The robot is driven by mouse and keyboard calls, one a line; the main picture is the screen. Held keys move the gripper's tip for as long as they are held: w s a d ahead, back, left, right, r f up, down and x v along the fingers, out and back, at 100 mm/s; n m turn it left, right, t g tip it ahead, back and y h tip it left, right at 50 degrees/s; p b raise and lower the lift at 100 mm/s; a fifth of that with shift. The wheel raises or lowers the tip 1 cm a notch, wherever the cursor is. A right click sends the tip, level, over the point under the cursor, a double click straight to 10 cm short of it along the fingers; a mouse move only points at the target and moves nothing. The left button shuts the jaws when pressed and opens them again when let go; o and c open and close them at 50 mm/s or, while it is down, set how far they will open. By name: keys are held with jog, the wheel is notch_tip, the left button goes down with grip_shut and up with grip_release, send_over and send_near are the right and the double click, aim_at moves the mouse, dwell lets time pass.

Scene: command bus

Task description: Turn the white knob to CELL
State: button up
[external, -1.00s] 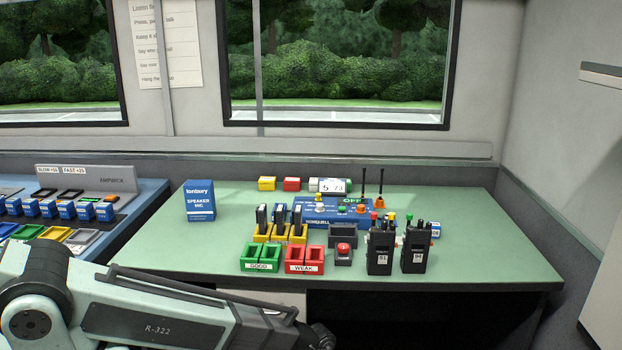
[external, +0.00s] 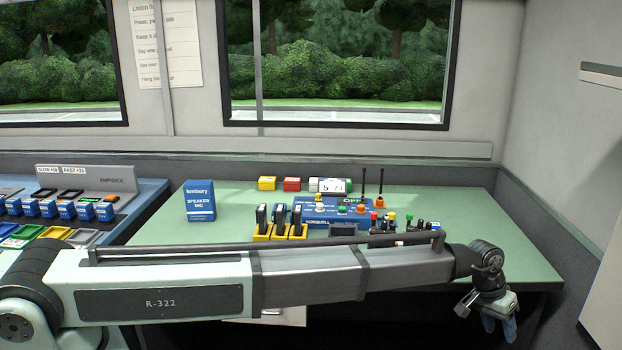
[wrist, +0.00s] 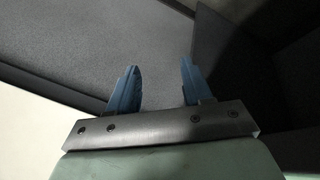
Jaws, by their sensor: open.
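The blue radio unit (external: 335,211) stands on the green table with several coloured knobs on top. A white knob (external: 320,207) shows on its left part, small in the external view; I cannot read any CELL mark. My gripper (external: 497,328) hangs at the table's front right edge, pointing down, well apart from the knob. In the wrist view my gripper (wrist: 157,85) is open, with two blue fingers apart and nothing between them. The knob is not in the wrist view.
Yellow holders with black handsets (external: 279,225) stand left of centre. A blue speaker mic box (external: 200,200) is at the left. The green table (external: 500,225) is bare at the right.

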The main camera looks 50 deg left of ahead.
jog(key=w+a+r+n, duration=0.15)
jog(key=w+r, duration=0.35)
jog(key=r, duration=0.6)
notch_tip(320, 180, up, 16)
jog(key=n+g+y, duration=0.2)
jog(key=n+y, duration=0.1)
jog(key=n, duration=0.8)
send_over(320, 204)
notch_tip(320, 204, down, 13)
jog(key=shift+s+r, duration=0.1)
jog(key=shift+r, duration=0.1)
jog(key=shift+c, duration=0.3)
grip_shut()
